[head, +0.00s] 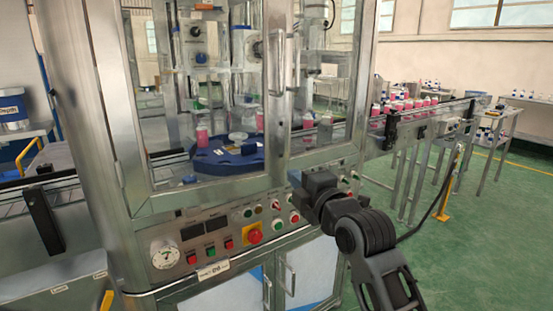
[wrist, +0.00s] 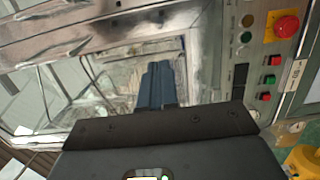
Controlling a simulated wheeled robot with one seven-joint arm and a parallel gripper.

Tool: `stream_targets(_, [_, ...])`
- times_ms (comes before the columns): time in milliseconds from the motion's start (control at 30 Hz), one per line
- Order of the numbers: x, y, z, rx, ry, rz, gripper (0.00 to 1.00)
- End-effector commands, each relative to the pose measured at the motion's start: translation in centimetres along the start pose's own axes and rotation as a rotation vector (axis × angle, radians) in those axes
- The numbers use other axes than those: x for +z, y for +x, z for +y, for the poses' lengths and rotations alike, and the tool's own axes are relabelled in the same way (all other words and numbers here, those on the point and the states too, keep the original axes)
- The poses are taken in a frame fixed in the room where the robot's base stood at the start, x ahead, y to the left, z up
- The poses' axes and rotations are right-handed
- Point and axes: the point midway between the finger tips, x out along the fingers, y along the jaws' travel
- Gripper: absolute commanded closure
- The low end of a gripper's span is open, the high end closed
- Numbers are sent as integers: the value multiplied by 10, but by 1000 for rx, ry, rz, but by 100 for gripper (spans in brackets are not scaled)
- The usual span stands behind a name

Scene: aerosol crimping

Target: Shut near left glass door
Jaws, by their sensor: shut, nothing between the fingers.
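The near left glass door (head: 140,110) is a metal-framed pane on the front of the machine, above the control panel. A vertical bar handle (head: 283,80) stands near where it meets the right glass door (head: 330,150). The left door looks close to flush with the front; I cannot tell whether a small gap is left. My gripper (head: 292,178) is shut and empty, below the handle and in front of the lower door edge. In the wrist view its dark fingers (wrist: 157,82) point toward metal framing and glass; contact cannot be told.
The control panel (head: 215,238) with gauge, buttons and a red emergency stop (head: 254,237) lies below the doors. Inside is a blue turntable (head: 225,160) with pink bottles. A conveyor (head: 420,120) with bottles runs out to the right. Green floor (head: 480,230) is clear at right.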

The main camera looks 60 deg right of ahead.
Motion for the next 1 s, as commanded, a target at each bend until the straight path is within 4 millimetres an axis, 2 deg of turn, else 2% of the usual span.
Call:
stream_targets(400, [1,80,3,1,2,-3,100])
stream_targets(600, [2,111,3,1,1,-3,100])
stream_targets(800, [2,126,2,1,1,-4,100])
stream_targets(1000, [2,129,0,1,1,-4,100])
